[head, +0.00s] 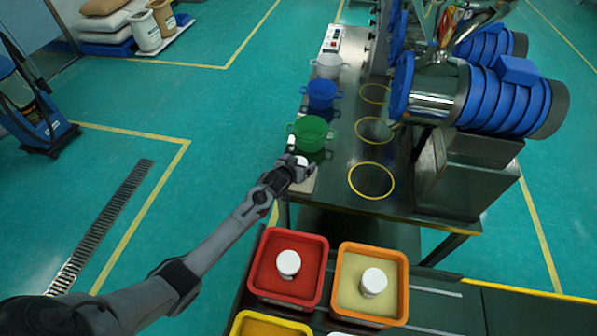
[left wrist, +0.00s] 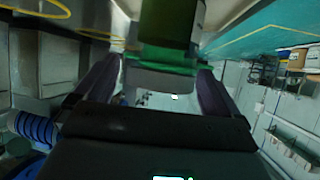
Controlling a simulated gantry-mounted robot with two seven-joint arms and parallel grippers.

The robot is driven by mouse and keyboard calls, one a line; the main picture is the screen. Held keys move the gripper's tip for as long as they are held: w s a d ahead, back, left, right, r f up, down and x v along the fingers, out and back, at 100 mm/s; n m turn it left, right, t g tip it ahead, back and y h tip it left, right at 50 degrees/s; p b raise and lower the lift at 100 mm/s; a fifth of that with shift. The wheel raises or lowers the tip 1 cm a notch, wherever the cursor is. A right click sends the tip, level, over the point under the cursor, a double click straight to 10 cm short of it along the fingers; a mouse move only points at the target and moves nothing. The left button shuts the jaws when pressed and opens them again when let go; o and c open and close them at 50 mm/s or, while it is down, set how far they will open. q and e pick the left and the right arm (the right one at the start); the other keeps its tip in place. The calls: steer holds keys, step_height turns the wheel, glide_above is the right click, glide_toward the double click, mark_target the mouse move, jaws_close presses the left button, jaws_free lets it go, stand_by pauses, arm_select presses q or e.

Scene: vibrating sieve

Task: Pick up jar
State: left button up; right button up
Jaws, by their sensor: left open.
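My left gripper (head: 301,170) reaches the near left corner of the dark table, just in front of the green bucket (head: 310,133). A jar's white round top (head: 301,160) shows at its fingertips; the jar's lower part is hidden by the gripper. In the left wrist view the gripper (left wrist: 168,85) is open, with one finger on each side of a green body (left wrist: 168,55); I cannot tell whether the fingers touch it. Other white-lidded jars stand in the red bin (head: 256,286) and the orange bin (head: 339,292). My right gripper is not in view.
Blue (head: 322,95) and white (head: 328,66) buckets stand behind the green one along the table's left edge. Yellow rings (head: 352,190) mark the tabletop. Blue-banded sieve machinery (head: 500,98) fills the right. A yellow bin (head: 236,324) shows at the bottom.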

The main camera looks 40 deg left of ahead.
arm_select(q)
steer(key=c, duration=1.1)
steer(key=shift+r, duration=0.1)
